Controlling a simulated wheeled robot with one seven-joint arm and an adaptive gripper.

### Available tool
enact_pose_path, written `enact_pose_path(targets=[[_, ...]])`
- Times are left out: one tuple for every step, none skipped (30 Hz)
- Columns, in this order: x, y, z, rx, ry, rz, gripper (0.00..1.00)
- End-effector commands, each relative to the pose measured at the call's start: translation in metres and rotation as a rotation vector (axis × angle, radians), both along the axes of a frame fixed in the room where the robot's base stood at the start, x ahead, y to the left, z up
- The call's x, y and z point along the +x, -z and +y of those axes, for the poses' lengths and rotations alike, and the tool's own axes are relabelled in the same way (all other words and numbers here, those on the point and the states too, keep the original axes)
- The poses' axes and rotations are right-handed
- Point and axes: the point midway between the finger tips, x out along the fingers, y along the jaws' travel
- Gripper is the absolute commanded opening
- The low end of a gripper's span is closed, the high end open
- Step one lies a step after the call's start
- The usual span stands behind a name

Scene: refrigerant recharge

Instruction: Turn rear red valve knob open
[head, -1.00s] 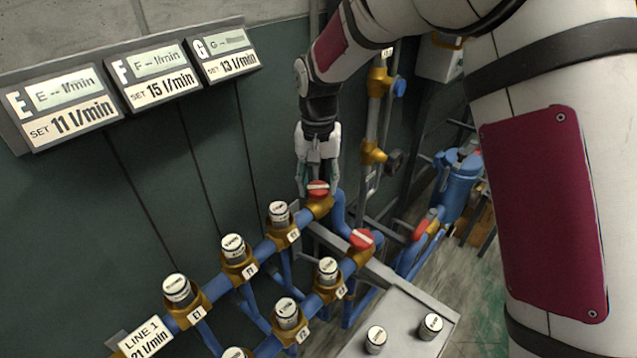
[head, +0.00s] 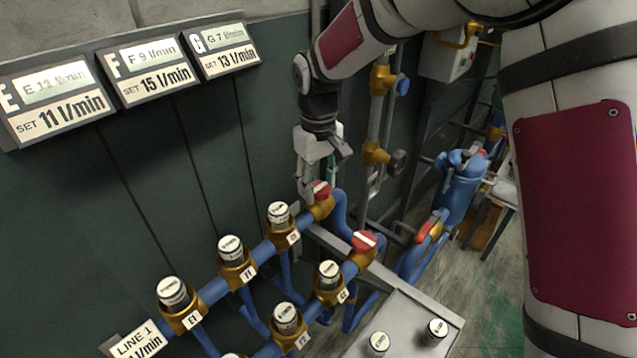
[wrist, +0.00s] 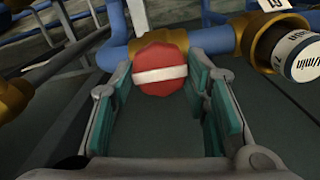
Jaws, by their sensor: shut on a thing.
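The rear red valve knob (head: 321,188), with a white bar, sits on a brass fitting at the upper end of the rear blue pipe. In the wrist view its round face (wrist: 160,66) lies between my teal finger pads, with the bar running nearly level across that picture. My gripper (head: 318,178) reaches down from above and is shut on this knob. The fingers hide part of the knob in the head view. The front red valve knob (head: 364,241) stands apart, lower right, untouched.
Flow displays (head: 152,68) on the wall read E 11, F 9 and G 7 l/min, above set labels 11, 15 and 13. Several white-capped knobs (head: 231,250) line the blue pipes. A grey box (head: 405,325) stands front right. A blue canister (head: 462,185) stands behind.

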Motion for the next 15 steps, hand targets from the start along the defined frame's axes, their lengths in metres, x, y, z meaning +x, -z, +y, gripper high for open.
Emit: enact_pose_path(targets=[[-0.0001,0.0003,0.0002,0.001,-0.011,0.001,0.14],[-0.0001,0.0002,0.0002,0.001,-0.018,0.001,0.14],[-0.0002,0.0002,0.0002,0.001,-0.024,0.001,0.14],[-0.0002,0.0002,0.0002,0.001,-0.028,0.001,0.14],[-0.0003,0.0002,0.0003,0.001,-0.031,0.001,0.14],[-0.0003,0.0002,0.0003,0.001,-0.035,0.001,0.14],[-0.0003,0.0002,0.0003,0.001,-0.037,0.001,0.15],[-0.0003,0.0002,0.0003,0.0,-0.038,0.0,0.15],[-0.0003,0.0002,0.0002,0.0,-0.039,0.0,0.15],[-0.0003,0.0002,0.0002,0.0,-0.04,0.0,0.15],[-0.0003,0.0002,0.0002,0.0,-0.04,0.0,0.15],[-0.0003,0.0001,0.0002,0.0,-0.04,0.0,0.15],[-0.0003,0.0001,0.0002,0.0,-0.04,0.0,0.15],[-0.0003,0.0001,0.0002,0.0,-0.04,0.0,0.15],[-0.0003,0.0001,0.0002,0.0,-0.04,0.0,0.14]])
